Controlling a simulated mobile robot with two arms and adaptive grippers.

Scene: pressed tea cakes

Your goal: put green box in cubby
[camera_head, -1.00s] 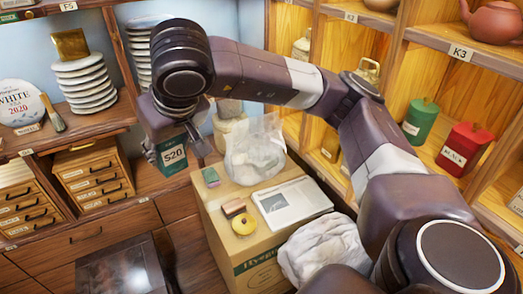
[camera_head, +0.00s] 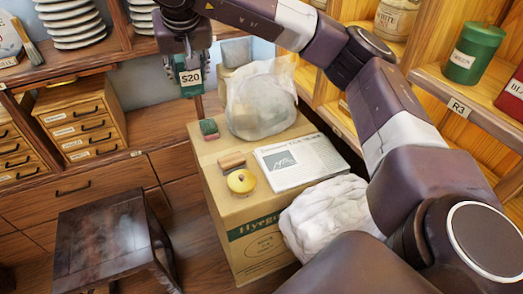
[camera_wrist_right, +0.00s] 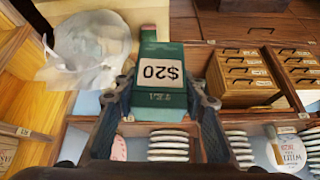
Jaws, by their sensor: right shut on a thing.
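The green box (camera_head: 188,88) carries a white price label reading $20. My right gripper (camera_head: 188,62) is shut on it and holds it in the air, in front of the left shelving. In the right wrist view the green box (camera_wrist_right: 162,104) sits between the two fingers (camera_wrist_right: 160,100), with its label upside down. Open wooden cubbies line the right wall, and one cubby (camera_head: 435,90) holds a green canister (camera_head: 474,54). The frames do not show which cubby is meant. My left gripper is not in view.
A cardboard box (camera_head: 222,205) bears a bagged bundle (camera_head: 262,100), a printed sheet (camera_head: 300,162), a yellow roll (camera_head: 241,182) and small blocks. A white cloth (camera_head: 325,215) lies beside it. A dark stool (camera_head: 105,235) stands front left. Plates (camera_head: 68,22) and drawers (camera_head: 80,120) fill the left shelving.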

